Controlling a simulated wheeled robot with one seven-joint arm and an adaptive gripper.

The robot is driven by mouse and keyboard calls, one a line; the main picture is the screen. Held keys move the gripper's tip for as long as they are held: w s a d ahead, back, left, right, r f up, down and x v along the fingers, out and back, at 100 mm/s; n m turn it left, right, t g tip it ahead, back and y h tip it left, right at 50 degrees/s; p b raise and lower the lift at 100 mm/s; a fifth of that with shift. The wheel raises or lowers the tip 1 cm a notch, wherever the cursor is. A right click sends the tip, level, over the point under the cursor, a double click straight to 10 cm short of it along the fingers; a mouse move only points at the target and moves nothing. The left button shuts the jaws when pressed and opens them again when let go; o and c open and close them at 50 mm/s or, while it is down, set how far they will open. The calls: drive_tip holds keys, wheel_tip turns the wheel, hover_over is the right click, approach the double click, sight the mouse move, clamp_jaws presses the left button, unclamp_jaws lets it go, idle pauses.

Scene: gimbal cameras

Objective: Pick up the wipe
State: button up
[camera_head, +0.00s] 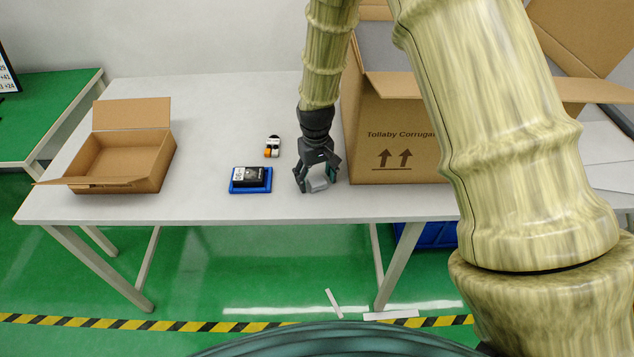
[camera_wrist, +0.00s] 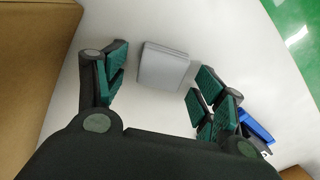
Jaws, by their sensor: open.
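A flat grey folded piece, which looks like the wipe (camera_wrist: 163,66), lies on the white table in the wrist view. It sits just beyond my gripper (camera_wrist: 157,82), between the lines of its two fingers, with a gap on both sides. In the head view, my gripper (camera_head: 318,184) points down near the table's front edge, its fingers apart, and the grey wipe (camera_head: 320,184) shows between them. The fingers partly hide it there. I see no finger touching it.
A large cardboard box (camera_head: 395,140) stands close to the right of my gripper. A blue tray (camera_head: 238,187) holding a black item (camera_head: 254,175) lies to the left, with a small white and orange item (camera_head: 272,147) behind. An open carton (camera_head: 110,185) stands further left on the table (camera_head: 210,207).

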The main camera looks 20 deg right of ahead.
drive_tip(key=c, duration=1)
drive_tip(key=shift+o, duration=0.2)
drive_tip(key=shift+r, duration=0.15)
drive_tip(key=shift+r+b, duration=0.6)
drive_tip(key=shift+r, duration=0.5)
drive_tip(key=s+r+b, duration=0.2)
drive_tip(key=s+b, duration=0.2)
drive_tip(key=s, duration=1.2)
drive_tip(key=shift+d+r, duration=0.3)
